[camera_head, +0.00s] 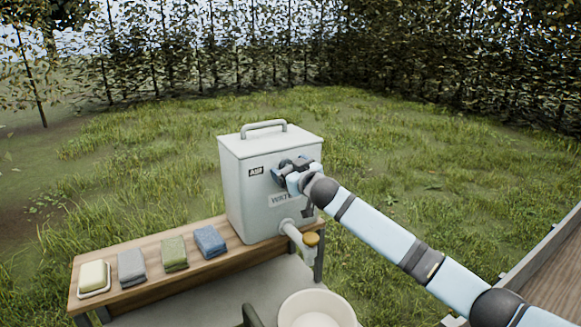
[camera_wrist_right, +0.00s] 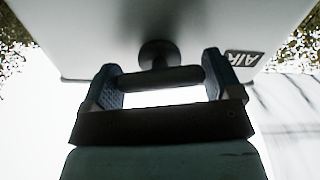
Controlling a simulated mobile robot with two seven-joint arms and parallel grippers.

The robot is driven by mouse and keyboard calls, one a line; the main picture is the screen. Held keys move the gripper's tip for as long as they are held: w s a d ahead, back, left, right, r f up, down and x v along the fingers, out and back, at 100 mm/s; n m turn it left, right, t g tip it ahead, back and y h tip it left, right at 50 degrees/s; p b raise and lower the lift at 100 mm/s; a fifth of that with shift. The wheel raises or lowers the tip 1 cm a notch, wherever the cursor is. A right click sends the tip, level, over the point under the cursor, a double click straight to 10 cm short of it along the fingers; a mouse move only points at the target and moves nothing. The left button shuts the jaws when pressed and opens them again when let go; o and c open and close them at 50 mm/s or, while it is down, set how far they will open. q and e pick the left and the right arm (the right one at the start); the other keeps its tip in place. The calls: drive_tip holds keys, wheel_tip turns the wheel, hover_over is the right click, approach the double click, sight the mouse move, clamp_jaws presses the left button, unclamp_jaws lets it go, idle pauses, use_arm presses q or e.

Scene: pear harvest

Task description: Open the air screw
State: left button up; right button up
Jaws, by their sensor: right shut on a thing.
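The white water tank (camera_head: 240,185) stands upright on a wooden bench, with a black AIR label (camera_head: 256,171) on its front, also visible in the right wrist view (camera_wrist_right: 244,59). The air screw shows in the right wrist view as a dark round hub (camera_wrist_right: 158,54) on the tank with a crossbar (camera_wrist_right: 165,79). My right gripper (camera_head: 283,171) is at the tank's upper front, right of the label. In the wrist view its two fingers (camera_wrist_right: 160,84) are shut on the crossbar's ends. In the head view the gripper mostly hides the screw. My left gripper is not in view.
Several folded cloths and a soap dish (camera_head: 94,293) lie on the bench (camera_head: 150,247) to the left. A wooden surface (camera_head: 552,262) stands at the right edge.

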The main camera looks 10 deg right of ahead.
drive_tip(key=n+p, duration=0.1)
drive_tip(key=n, duration=0.1)
drive_tip(key=shift+n, duration=0.4)
drive_tip(key=n, duration=0.2)
drive_tip(key=shift+n+p, duration=0.3)
drive_tip(key=shift+n, duration=0.1)
drive_tip(key=n, duration=0.3)
drive_tip(key=shift+n, duration=0.3)
drive_tip(key=n, duration=0.2)
drive_tip(key=shift+a+n, duration=0.1)
drive_tip(key=shift+n, duration=1.2)
drive_tip(key=shift+f+n, duration=0.1)
drive_tip(key=shift+n, duration=0.7)
